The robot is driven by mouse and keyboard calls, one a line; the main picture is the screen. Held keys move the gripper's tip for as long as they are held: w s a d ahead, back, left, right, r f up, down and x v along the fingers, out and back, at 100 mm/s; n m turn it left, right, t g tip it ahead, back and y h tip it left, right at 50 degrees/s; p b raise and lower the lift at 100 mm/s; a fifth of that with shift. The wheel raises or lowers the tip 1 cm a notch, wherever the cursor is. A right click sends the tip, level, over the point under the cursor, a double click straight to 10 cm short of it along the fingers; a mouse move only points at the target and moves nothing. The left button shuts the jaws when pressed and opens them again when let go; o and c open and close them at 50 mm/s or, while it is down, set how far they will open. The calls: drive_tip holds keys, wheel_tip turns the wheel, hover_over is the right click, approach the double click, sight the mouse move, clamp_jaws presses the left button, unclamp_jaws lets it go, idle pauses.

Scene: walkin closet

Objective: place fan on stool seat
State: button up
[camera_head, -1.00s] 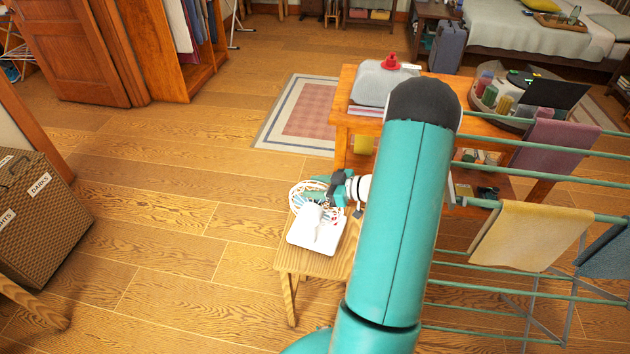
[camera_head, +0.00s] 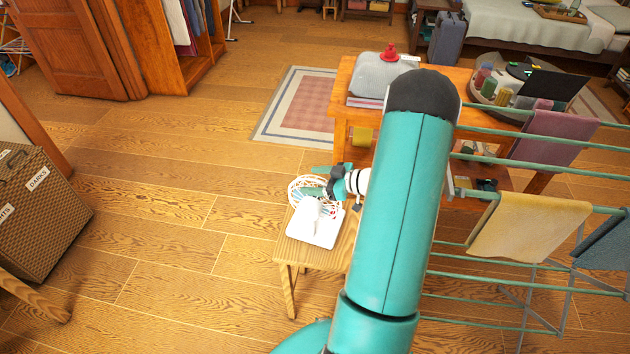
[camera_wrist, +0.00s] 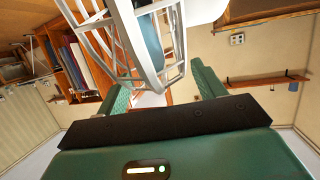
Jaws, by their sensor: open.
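The white fan (camera_head: 318,226) is on the seat of the small wooden stool (camera_head: 300,252), with its square base near the front left of the seat. Its round wire cage (camera_head: 296,192) is at the back, beside my gripper (camera_head: 322,174). In the wrist view the cage (camera_wrist: 150,72) fills the upper middle, near my open gripper (camera_wrist: 165,88), whose green fingers are spread apart. I cannot tell whether a finger touches the wires. My arm hides the stool's right part.
A wooden table (camera_head: 345,104) with a grey container (camera_head: 379,80) stands behind the stool. A drying rack with a yellow towel (camera_head: 528,230) is on the right. A wicker hamper (camera_head: 40,215) is at the left. The floor left of the stool is clear.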

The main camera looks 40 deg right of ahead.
drive_tip(key=v, duration=0.7)
drive_tip(key=shift+s, duration=0.15)
drive_tip(key=w+a+r+h, duration=0.1)
drive_tip(key=w+r+h, duration=0.6)
drive_tip(key=w+r, duration=0.45)
drive_tip(key=a+r+m+g+h, duration=0.1)
drive_tip(key=a+r+m+h, duration=0.25)
drive_tip(key=a+r, duration=0.4)
drive_tip(key=s+a+r+m+g+y, duration=0.1)
drive_tip(key=s+a+r+g+y, duration=0.1)
drive_tip(key=s+a, duration=0.9)
drive_tip(key=s+a+r+m+g+y, duration=0.1)
drive_tip(key=s+a+r+g, duration=0.2)
drive_tip(key=s+a, duration=0.8)
drive_tip(key=a+g, duration=0.1)
drive_tip(key=a, duration=0.3)
drive_tip(key=shift+y, duration=0.35)
